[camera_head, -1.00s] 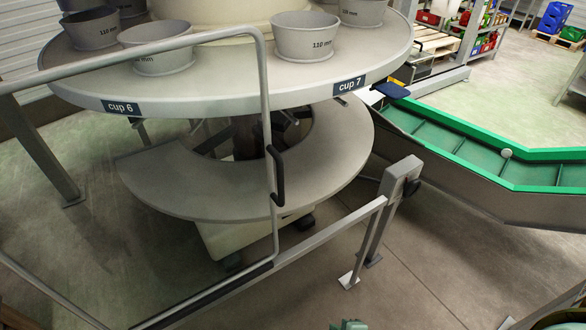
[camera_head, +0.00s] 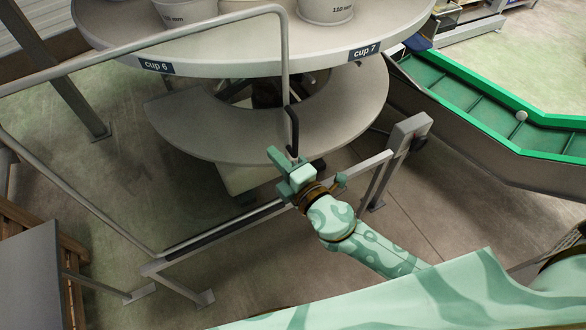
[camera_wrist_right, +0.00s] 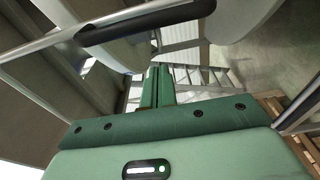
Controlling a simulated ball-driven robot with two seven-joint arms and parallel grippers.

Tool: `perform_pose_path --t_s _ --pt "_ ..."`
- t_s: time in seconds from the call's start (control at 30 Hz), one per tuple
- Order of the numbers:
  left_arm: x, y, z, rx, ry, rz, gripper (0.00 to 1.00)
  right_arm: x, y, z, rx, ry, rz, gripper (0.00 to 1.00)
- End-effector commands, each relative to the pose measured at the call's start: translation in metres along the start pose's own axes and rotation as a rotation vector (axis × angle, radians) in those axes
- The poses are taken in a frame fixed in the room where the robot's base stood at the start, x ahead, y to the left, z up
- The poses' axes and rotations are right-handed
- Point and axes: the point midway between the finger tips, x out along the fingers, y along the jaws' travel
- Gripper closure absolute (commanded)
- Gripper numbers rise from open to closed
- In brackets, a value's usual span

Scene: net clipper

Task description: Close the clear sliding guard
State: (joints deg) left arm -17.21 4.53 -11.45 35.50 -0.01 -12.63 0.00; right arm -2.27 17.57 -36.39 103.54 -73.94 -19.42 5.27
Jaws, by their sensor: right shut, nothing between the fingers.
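The clear sliding guard is a see-through panel in a grey tube frame (camera_head: 190,33), standing in front of the round cup table. Its black handle (camera_head: 293,128) is on the upright tube at its right end. A gap lies between that tube and the grey latch post (camera_head: 405,135). My right gripper (camera_head: 277,168), pale green, is just below the handle, shut and empty. In the right wrist view, the shut fingers (camera_wrist_right: 157,86) point ahead and the black handle (camera_wrist_right: 145,22) crosses above them, apart from them. My left gripper is not in view.
The guard's lower rail (camera_head: 225,228) runs along the floor side to the post. The round table (camera_head: 250,62) carries grey cups, with a lower ring (camera_head: 205,125) under it. A green conveyor (camera_head: 480,100) stands at the right. Open floor lies in front of the post.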

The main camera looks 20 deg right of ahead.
Motion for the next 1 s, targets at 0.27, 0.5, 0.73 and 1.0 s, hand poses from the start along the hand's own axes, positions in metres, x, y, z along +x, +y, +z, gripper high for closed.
perform_pose_path --t_s 0.27,0.5,0.73,1.0 --pt "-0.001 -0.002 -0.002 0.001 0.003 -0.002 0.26 0.0 -0.002 0.029 -0.001 0.0 -0.002 1.0" --pt "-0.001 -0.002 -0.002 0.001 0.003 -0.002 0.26 -0.003 -0.001 0.038 0.002 0.0 -0.001 1.0" --pt "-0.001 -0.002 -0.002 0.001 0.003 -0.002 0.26 -0.003 -0.001 0.038 0.002 0.0 -0.001 1.0" --pt "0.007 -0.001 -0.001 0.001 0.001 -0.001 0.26 0.006 -0.003 0.06 -0.001 -0.002 -0.001 1.0"
